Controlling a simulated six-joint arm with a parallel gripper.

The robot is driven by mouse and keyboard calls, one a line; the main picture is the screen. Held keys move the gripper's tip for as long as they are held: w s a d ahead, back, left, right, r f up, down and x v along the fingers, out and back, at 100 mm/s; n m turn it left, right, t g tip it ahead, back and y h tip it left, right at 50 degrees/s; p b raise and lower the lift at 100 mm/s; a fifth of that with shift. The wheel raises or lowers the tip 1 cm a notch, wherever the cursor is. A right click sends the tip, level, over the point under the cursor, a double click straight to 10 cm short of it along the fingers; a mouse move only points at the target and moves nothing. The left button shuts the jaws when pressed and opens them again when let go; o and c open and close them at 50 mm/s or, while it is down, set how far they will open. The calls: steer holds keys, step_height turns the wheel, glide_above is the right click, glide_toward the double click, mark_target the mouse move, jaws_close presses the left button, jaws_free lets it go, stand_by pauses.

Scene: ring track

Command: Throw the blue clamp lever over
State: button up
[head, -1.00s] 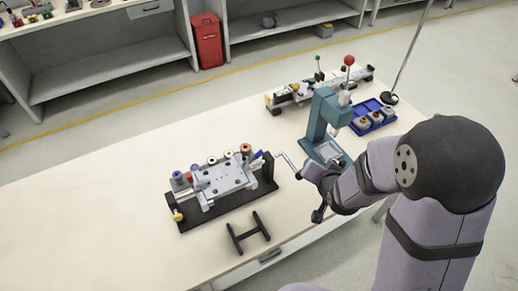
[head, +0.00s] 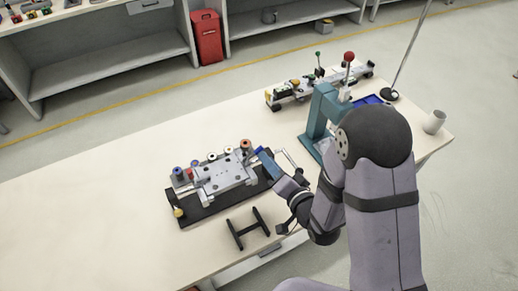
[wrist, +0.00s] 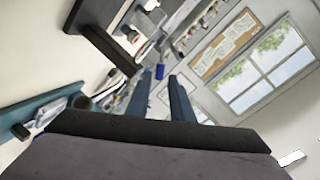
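The clamp fixture (head: 222,175) stands on a black base plate on the bench, left of my arm in the head view. My gripper (head: 267,158) is at the fixture's right end, where the fingers cover much of the blue clamp lever. In the wrist view my gripper (wrist: 163,75) has its two dark blue fingers apart. A small blue piece, seemingly the end of the blue clamp lever (wrist: 159,72), shows in line with the gap between the fingertips. I cannot tell whether it is between them or just beyond, and no contact is visible.
A black H-shaped stand (head: 248,228) lies in front of the fixture. A teal press (head: 320,112) stands behind my arm, with a blue tray (head: 370,99) beyond. A white cup (head: 434,121) stands at the bench's right end. The bench's left side is clear.

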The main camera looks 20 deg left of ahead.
mark_target(259, 150)
steer(key=shift+p+x, duration=1.1)
steer(key=shift+x, duration=2.25)
jaws_close()
